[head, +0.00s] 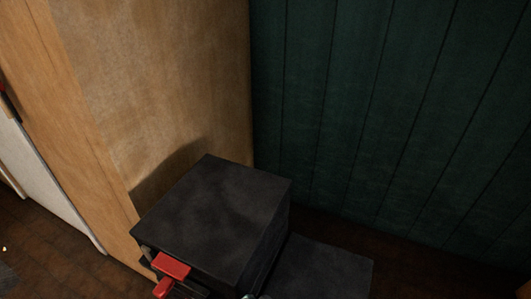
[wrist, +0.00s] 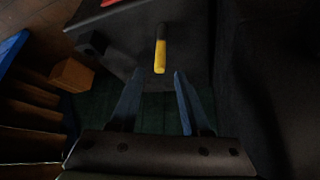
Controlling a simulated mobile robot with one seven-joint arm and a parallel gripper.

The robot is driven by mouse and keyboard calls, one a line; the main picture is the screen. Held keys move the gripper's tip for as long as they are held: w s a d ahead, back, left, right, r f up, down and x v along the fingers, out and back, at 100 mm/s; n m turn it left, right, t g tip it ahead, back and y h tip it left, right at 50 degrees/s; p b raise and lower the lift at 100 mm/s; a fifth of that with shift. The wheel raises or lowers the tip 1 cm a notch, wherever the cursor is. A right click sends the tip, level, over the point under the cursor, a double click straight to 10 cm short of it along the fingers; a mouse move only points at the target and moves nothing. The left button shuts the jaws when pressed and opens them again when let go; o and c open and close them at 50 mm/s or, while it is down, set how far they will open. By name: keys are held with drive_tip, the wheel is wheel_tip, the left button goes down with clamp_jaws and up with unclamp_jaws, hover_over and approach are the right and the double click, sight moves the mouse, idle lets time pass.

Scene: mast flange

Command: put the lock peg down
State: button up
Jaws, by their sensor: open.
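A small peg (wrist: 160,56), yellow at its lower end and dark at its upper end, shows in the wrist view against a dark grey surface; I take it to be the lock peg. My gripper (wrist: 158,74) is open, with its two bluish fingers spread to either side of the peg's yellow end. Neither finger appears to touch the peg. I cannot tell whether its end is between the fingertips or just beyond them. I cannot make out the peg or my gripper's fingers in the head view.
In the head view a dark grey box (head: 215,210) stands beside a wooden panel (head: 165,90), with a lower dark block (head: 320,272) to its right. Red parts (head: 172,266) show at its front. A green plank wall (head: 390,110) is behind. A brown block (wrist: 73,75) shows left in the wrist view.

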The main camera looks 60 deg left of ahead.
drive_tip(key=a+p+v, duration=0.1)
drive_tip(key=p+v, duration=0.1)
drive_tip(key=v, duration=0.6)
drive_tip(key=w+r+m+t+y, duration=0.1)
drive_tip(key=w+r+t+y, duration=0.25)
drive_tip(key=w+r, duration=1.2)
drive_tip(key=w+d+r+t, duration=0.2)
drive_tip(key=w+r+t, duration=0.1)
drive_tip(key=r, duration=0.5)
drive_tip(key=w+d+r+t, duration=0.2)
drive_tip(key=w+d+r, duration=0.1)
drive_tip(key=r, duration=0.5)
drive_tip(key=s+d+r+t+h, duration=0.1)
drive_tip(key=d+r+t, duration=0.4)
drive_tip(key=r, duration=0.6)
drive_tip(key=d+r+t+h, duration=0.1)
drive_tip(key=d+r+t, duration=0.1)
drive_tip(key=d+r, duration=0.7)
drive_tip(key=s+d+r+t+h, duration=0.1)
drive_tip(key=s+d+r+t, duration=0.1)
drive_tip(key=s+r, duration=0.2)
drive_tip(key=s+d+r+t+h, duration=0.1)
drive_tip(key=s+d+r+t, duration=0.2)
drive_tip(key=r, duration=0.7)
drive_tip(key=shift+s+d+m, duration=0.25)
drive_tip(key=shift+s+m, duration=0.15)
drive_tip(key=shift+s, duration=0.15)
drive_tip(key=shift+h, duration=0.25)
